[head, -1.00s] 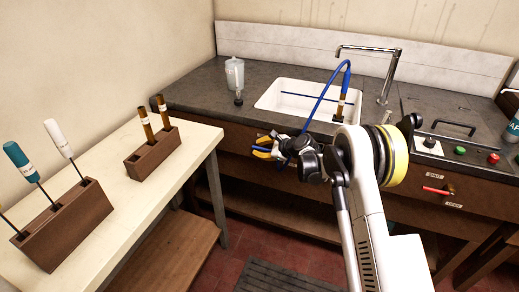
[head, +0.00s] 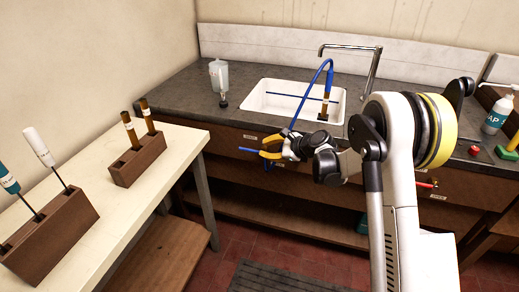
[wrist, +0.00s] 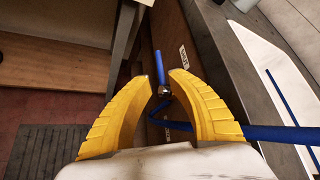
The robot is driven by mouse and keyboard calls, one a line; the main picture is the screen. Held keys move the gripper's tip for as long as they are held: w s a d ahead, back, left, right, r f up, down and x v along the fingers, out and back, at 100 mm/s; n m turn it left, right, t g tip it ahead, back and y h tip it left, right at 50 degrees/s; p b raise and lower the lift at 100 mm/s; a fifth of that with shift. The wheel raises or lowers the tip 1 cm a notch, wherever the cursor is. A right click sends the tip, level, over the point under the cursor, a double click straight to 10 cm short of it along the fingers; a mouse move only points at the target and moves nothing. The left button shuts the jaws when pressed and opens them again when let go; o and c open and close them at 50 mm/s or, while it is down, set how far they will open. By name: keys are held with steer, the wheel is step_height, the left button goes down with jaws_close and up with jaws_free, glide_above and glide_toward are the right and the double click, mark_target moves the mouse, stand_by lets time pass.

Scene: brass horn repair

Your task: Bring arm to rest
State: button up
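My gripper (head: 262,146) has two yellow fingers and hangs in front of the counter's drawer fronts, left of and below the sink. In the wrist view the fingers (wrist: 160,77) stand apart, with no object visibly clamped between them. A blue hose (head: 313,93) arcs from a brown tube (head: 329,100) in the sink down to the gripper. In the wrist view the hose (wrist: 285,132) passes behind the right finger. A short blue piece with a metal fitting (wrist: 164,90) shows in the finger gap. Whether the hose touches the fingers is unclear.
A white sink (head: 255,98) is set in the dark counter (head: 190,95); a clear container (head: 219,78) stands to its left. The pale table (head: 92,165) at left bears wooden blocks (head: 137,160) holding tubes and handled tools. A tall tap (head: 374,70) rises behind the sink.

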stand_by(0.4)
steer(key=s+d+r+n+g+h, duration=0.1)
steer(key=s+d+r+n+h, duration=0.15)
steer(key=s+r+n, duration=0.45)
steer(key=s+d+r+n+h, duration=0.25)
steer(key=s+r, duration=0.55)
steer(key=s, duration=0.4)
steer(key=s+d+n+h, duration=0.2)
steer(key=s+d+n, duration=0.2)
steer(key=s, duration=0.7)
steer(key=s+d+f+n+h, duration=0.1)
steer(key=s+d+n, duration=0.3)
steer(key=s, duration=0.8)
steer(key=shift+d+f+n+h, duration=0.2)
steer(key=shift+n+h, duration=0.3)
steer(key=shift+n, duration=0.05)
